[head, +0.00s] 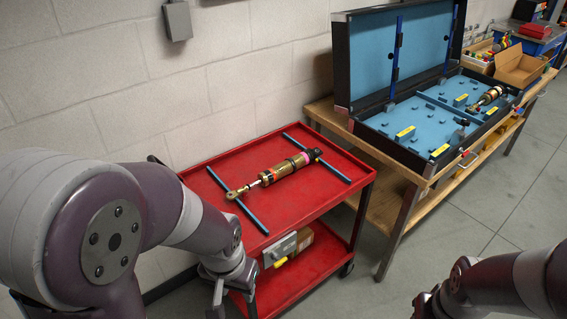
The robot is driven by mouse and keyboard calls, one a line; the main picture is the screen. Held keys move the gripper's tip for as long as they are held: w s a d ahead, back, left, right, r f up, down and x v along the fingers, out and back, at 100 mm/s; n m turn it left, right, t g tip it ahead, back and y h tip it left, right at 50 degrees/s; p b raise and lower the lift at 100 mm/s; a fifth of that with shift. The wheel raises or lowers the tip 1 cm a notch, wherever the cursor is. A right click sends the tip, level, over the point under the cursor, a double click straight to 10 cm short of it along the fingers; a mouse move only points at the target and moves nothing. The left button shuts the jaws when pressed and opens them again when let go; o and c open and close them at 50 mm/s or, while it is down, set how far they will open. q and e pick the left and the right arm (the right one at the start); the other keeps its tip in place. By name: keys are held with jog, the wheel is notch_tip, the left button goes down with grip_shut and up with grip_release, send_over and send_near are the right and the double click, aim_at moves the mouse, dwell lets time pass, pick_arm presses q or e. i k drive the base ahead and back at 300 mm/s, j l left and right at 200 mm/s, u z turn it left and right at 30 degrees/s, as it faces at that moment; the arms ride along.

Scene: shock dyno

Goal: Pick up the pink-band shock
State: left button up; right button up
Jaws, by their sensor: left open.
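The pink-band shock (283,173) lies on the top of the red cart (213,196). Its body is gold with a pink band near its dark right end, and a thin rod with an eye points to the lower left. It rests across two blue bars. My left gripper (228,306) is at the bottom of the head view, low in front of the cart and apart from the shock. Its fingers are partly cut off by the frame edge; it is open and empty. My right arm enters at the lower right, and its gripper's fingertips are not clearly shown.
A blue-lined open case (409,134) on a wooden bench (384,165) stands right of the cart, holding another shock (489,96). A cardboard box (518,68) is behind it. A grey-and-yellow item (283,250) sits on the cart's lower shelf. A block wall is behind.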

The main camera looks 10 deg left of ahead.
aim_at(289, 165)
jog(key=i+u, duration=0.15)
jog(key=u, duration=0.3)
jog(key=i+l+u, duration=0.15)
jog(key=u, duration=0.3)
jog(key=i+l+u, duration=0.1)
jog(key=i+l, duration=0.4)
jog(key=l, duration=0.2)
jog(key=i+l+u, duration=0.25)
jog(key=i+l, duration=0.2)
jog(key=l, duration=0.3)
